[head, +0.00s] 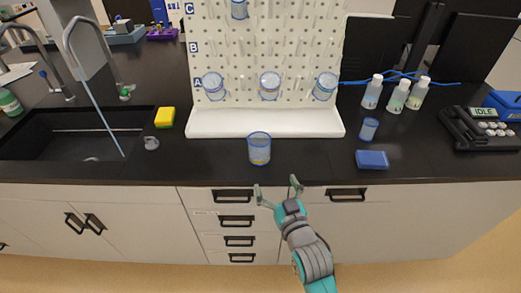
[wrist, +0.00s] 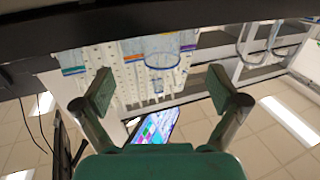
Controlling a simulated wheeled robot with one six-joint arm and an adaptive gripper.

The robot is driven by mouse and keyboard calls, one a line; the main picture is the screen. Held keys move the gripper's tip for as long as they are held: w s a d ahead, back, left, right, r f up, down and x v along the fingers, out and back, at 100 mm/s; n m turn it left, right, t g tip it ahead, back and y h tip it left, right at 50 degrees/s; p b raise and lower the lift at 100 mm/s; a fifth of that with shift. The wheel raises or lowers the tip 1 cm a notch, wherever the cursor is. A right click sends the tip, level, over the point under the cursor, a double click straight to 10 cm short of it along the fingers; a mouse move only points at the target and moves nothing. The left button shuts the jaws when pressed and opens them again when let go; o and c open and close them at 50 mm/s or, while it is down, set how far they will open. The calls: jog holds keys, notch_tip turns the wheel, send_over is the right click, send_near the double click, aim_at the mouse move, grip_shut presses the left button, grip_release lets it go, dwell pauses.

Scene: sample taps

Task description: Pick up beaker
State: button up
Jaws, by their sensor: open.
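A clear beaker (head: 259,148) with a blue rim and a little yellowish matter at its bottom stands upright on the black counter, in front of the white pegboard tray. My gripper (head: 279,188) is open and empty in front of the counter's front edge, nearer than the beaker and slightly to its right. The wrist view is upside down. There a clear beaker (wrist: 162,50) shows beyond the gap between my open fingers (wrist: 165,92), not touched by them. Three more beakers hang or sit on the pegboard's low row, one of them at its middle (head: 269,86).
A yellow sponge (head: 164,117) lies beside the sink (head: 70,135) at left. The counter immediately around the beaker is clear.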

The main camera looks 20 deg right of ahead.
aim_at(263, 154)
jog(key=shift+w+r, duration=0.25)
jog(key=shift+w, duration=1.95)
jog(key=shift+w+r, duration=0.25)
jog(key=shift+w, duration=2)
jog(key=shift+w+r, duration=0.25)
jog(key=shift+w, duration=1.95)
jog(key=c, duration=1.2)
jog(key=shift+o, duration=0.2)
jog(key=shift+r, duration=0.1)
jog(key=shift+r, duration=0.15)
jog(key=s, duration=1.8)
jog(key=shift+r, duration=0.1)
